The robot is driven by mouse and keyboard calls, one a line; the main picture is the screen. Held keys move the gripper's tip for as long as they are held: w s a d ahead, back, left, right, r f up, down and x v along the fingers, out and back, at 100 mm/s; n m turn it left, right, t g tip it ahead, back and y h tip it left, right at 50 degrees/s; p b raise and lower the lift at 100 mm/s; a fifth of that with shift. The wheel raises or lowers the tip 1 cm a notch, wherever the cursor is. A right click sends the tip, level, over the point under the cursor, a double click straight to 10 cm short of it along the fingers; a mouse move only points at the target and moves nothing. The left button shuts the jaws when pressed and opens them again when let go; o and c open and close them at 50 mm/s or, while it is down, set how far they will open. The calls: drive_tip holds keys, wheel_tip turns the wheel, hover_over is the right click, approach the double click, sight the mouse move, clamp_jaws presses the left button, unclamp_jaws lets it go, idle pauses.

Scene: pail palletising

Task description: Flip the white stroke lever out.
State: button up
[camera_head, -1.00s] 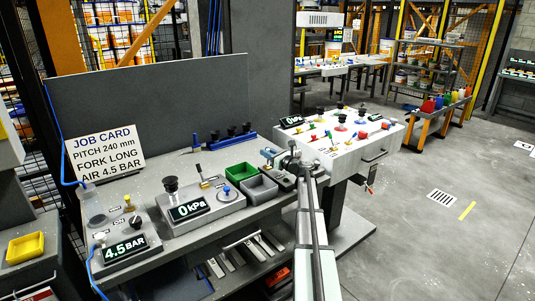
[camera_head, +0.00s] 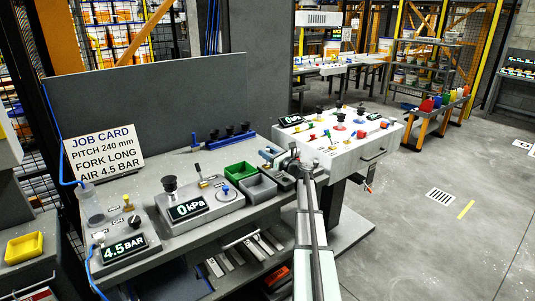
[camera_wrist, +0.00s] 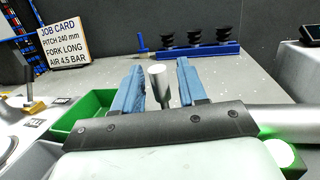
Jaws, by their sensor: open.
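My gripper (camera_wrist: 157,88) is open, with its two blue fingers apart in the wrist view. A pale grey-white upright peg with a round top (camera_wrist: 158,76) shows between the fingers, with a gap on each side; it looks like the stroke lever, but I cannot be sure. Its lower end is hidden behind the dark gripper body. In the head view my gripper (camera_head: 268,155) is low over the right end of the grey bench, behind the small bins. The lever cannot be made out there.
A green bin (camera_head: 240,171) and a grey bin (camera_head: 261,188) stand left of my gripper. A blue rack with black suction cups (camera_wrist: 194,48) stands behind it. The 0 kPa unit (camera_head: 190,207) is further left. A white control console (camera_head: 345,150) stands at the right.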

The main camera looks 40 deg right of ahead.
drive_tip(key=v, duration=1.3)
drive_tip(key=shift+s+d+f, duration=0.1)
drive_tip(key=shift+s, duration=0.25)
drive_tip(key=shift+r+g, duration=0.6)
drive_tip(key=shift+r, duration=0.3)
drive_tip(key=shift+w, duration=0.2)
drive_tip(key=x, duration=1.3)
drive_tip(key=shift+w+f, duration=0.15)
clamp_jaws()
